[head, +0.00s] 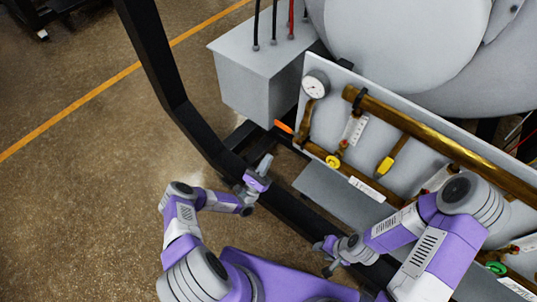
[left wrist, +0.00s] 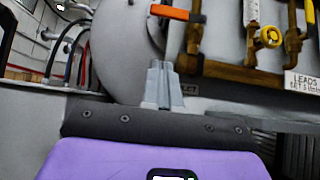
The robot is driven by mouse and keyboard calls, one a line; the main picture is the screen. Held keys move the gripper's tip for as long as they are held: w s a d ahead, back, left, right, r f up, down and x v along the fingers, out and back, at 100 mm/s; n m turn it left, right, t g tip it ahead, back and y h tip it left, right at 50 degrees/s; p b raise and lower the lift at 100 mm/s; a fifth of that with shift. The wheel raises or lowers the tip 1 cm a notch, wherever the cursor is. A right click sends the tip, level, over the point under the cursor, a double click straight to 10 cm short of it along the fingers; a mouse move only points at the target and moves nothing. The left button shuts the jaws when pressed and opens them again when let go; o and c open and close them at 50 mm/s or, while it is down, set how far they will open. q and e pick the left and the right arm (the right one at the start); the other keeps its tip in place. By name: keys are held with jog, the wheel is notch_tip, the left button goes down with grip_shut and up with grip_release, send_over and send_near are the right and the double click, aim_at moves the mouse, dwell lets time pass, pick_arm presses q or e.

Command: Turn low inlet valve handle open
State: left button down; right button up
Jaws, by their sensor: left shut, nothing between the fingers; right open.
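An orange lever handle (head: 284,127) sticks out to the left from the lower left end of the brass pipework on the grey panel. It also shows at the top of the left wrist view (left wrist: 175,13), lying nearly level. I take it for the low inlet valve handle; the label below it is partly hidden by my fingers. My left gripper (head: 266,163) is shut and empty, below and to the left of the handle and apart from it. Its closed fingers (left wrist: 159,68) point up towards the panel. My right gripper (head: 325,257) is open, low in front of the panel, away from the handle.
A black curved frame bar (head: 185,110) runs between my left arm and the panel. A grey box (head: 250,85) with cables stands left of the panel. A gauge (head: 315,84), a yellow valve handle (head: 333,162) and a green one (head: 496,268) are on the pipework.

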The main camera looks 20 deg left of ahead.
aim_at(287, 129)
pick_arm(q)
jog(key=w+d+r, duration=0.2)
jog(key=w+r, duration=0.3)
jog(key=r, duration=0.4)
jog(key=shift+w+r, duration=0.2)
jog(key=shift+r, duration=0.15)
jog(key=shift+r+m, duration=0.1)
jog(key=shift+m, duration=0.2)
